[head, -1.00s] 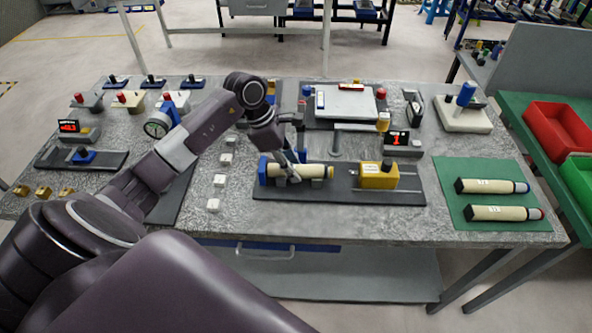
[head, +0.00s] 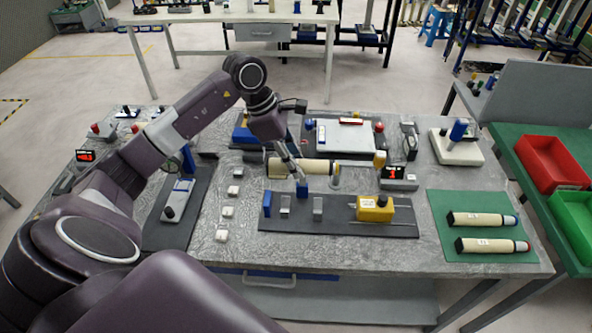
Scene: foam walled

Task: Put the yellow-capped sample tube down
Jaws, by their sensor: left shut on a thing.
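The yellow-capped sample tube (head: 313,167) is a beige cylinder lying level, just behind and above the dark fixture (head: 245,224). My left gripper (head: 297,176) is shut on it near its middle, coming down from above; the fingertips are small and partly hidden. The tube's right end is near a small upright stand, and I cannot tell whether they touch. The fixture's grey supports (head: 318,206) and blue end stop (head: 267,203) are empty, with a yellow block (head: 375,209) to their right. My right gripper is not in view.
A green mat (head: 440,205) at the right bears two beige tubes with blue and red ends. Several white blocks (head: 222,236) stand left of the fixture. A white plate device (head: 345,137) and a red display (head: 397,175) stand behind it. Red and green bins lie farther right.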

